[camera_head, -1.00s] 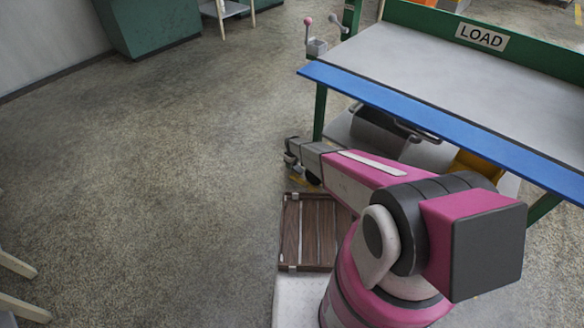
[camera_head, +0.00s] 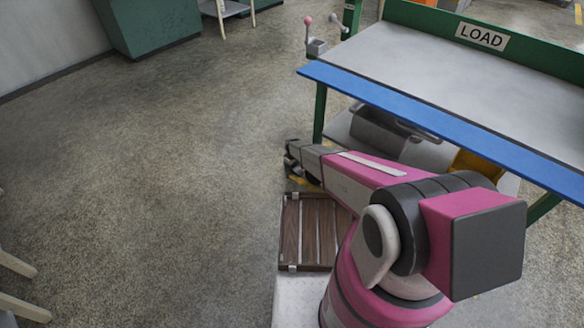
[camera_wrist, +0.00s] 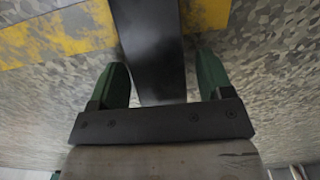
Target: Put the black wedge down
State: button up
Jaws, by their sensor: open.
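The black wedge (camera_wrist: 150,45) shows in the wrist view as a long, dark, smooth shape. It runs from the top edge down between the two green fingers of my gripper (camera_wrist: 163,82). The fingers are open, with a visible gap on each side of the wedge. Its far end is cut off by the frame, and I cannot tell from this view whether it rests fully on the floor. In the head view my gripper (camera_head: 291,163) is low over the floor, left of the table; the wedge cannot be made out there.
Yellow floor marking (camera_wrist: 60,40) lies around the wedge. A brown slatted wooden tray (camera_head: 291,238) is just below my gripper in the head view. The table with a blue front edge (camera_head: 420,120) and a LOAD sign (camera_head: 482,36) stands right. Open floor (camera_head: 150,180) is at left.

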notch_tip(320, 180, up, 12)
dwell(0.5)
jog(key=shift+s, duration=0.1)
